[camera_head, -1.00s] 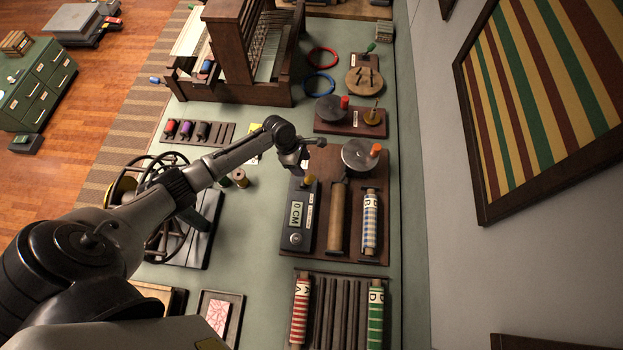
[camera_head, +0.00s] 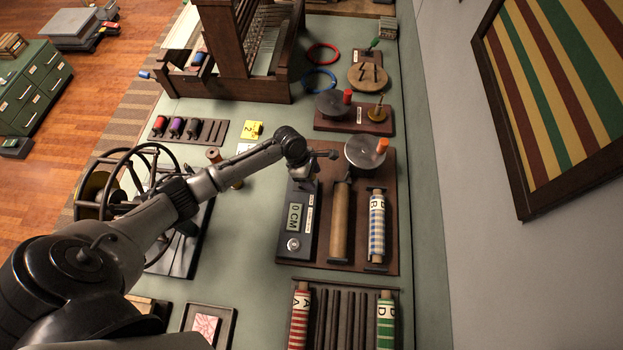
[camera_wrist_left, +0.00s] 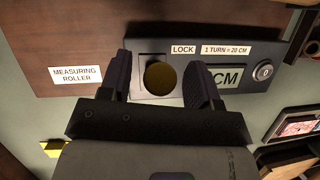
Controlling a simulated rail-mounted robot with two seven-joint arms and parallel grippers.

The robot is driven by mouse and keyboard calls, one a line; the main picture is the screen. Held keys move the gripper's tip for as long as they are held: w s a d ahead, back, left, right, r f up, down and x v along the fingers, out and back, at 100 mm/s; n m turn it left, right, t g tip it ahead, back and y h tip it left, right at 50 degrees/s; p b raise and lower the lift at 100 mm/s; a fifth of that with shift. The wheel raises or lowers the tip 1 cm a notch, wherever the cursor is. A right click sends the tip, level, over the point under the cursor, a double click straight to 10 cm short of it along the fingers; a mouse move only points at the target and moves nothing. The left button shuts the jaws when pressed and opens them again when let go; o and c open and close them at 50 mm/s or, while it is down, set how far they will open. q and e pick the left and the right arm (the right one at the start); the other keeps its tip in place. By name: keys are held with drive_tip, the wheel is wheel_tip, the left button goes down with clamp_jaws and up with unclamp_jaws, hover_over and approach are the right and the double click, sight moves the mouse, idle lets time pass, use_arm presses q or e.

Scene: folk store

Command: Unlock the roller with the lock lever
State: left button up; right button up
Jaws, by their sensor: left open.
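The lock lever (camera_wrist_left: 160,78) shows in the left wrist view as a round brass-coloured knob beside the LOCK label. My left gripper (camera_head: 306,172) is open, with one finger on each side of the knob; I cannot tell whether they touch it. In the head view my gripper and wrist hide the lever. The roller (camera_head: 339,222) is a bare brown cylinder right of the grey counter box (camera_head: 296,232), whose display reads 0 CM. The display and LOCK label also show in the left wrist view. My right gripper is not in view.
A blue-checked roll B (camera_head: 377,228) lies right of the roller, with a grey disc crank (camera_head: 366,153) above. Rolls A (camera_head: 300,318) and D (camera_head: 386,322) sit in a rack below. A spoked wheel (camera_head: 130,190) stands left under my arm. The green tabletop between is mostly clear.

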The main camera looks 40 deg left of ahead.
use_arm(q)
drive_tip(key=shift+f, duration=0.1)
idle(0.3)
clamp_jaws()
idle(0.4)
